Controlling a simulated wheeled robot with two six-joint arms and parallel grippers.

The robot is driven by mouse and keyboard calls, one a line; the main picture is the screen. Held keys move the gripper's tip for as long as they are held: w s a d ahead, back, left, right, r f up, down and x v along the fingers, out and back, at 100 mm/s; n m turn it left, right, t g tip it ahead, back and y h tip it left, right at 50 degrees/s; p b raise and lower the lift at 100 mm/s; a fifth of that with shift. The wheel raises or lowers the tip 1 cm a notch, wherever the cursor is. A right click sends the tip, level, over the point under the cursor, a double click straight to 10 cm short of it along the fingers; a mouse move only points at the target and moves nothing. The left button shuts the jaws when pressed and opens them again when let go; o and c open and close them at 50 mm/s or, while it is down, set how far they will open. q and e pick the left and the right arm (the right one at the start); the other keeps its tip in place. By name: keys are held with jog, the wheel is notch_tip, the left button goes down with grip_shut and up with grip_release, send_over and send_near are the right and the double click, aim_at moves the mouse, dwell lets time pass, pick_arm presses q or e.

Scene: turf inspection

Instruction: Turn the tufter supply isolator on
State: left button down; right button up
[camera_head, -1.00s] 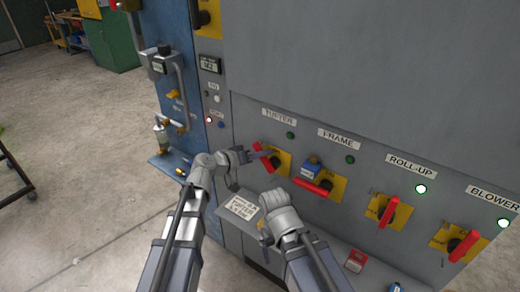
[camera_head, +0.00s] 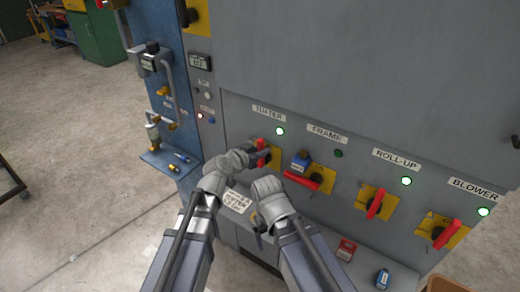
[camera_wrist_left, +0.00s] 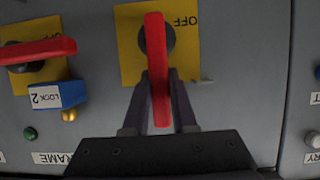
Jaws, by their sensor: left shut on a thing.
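The tufter isolator is a red handle (camera_head: 261,145) on a yellow plate (camera_head: 275,158) under the TUFTER label (camera_head: 268,113). Its handle stands near upright, and the green lamp (camera_head: 280,131) beside the label is lit. My left gripper (camera_head: 263,156) is shut on this handle. In the left wrist view, the red handle (camera_wrist_left: 157,60) lies between the two fingers (camera_wrist_left: 161,100), running up and down on its plate (camera_wrist_left: 130,45). My right gripper (camera_head: 259,226) is in front of the panel's lower part, clear of the handles; its fingers are too unclear to judge.
The frame isolator (camera_head: 303,180), with a blue padlock (camera_head: 300,161) and a dark lamp, is just right. Roll-up (camera_head: 375,203) and blower (camera_head: 445,234) handles stand further right, lamps lit. A ledge (camera_head: 335,266) below holds small items.

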pick_arm(q)
jog(key=shift+s+d, duration=0.1)
dwell(0.4)
jog(key=c, duration=0.7)
grip_release()
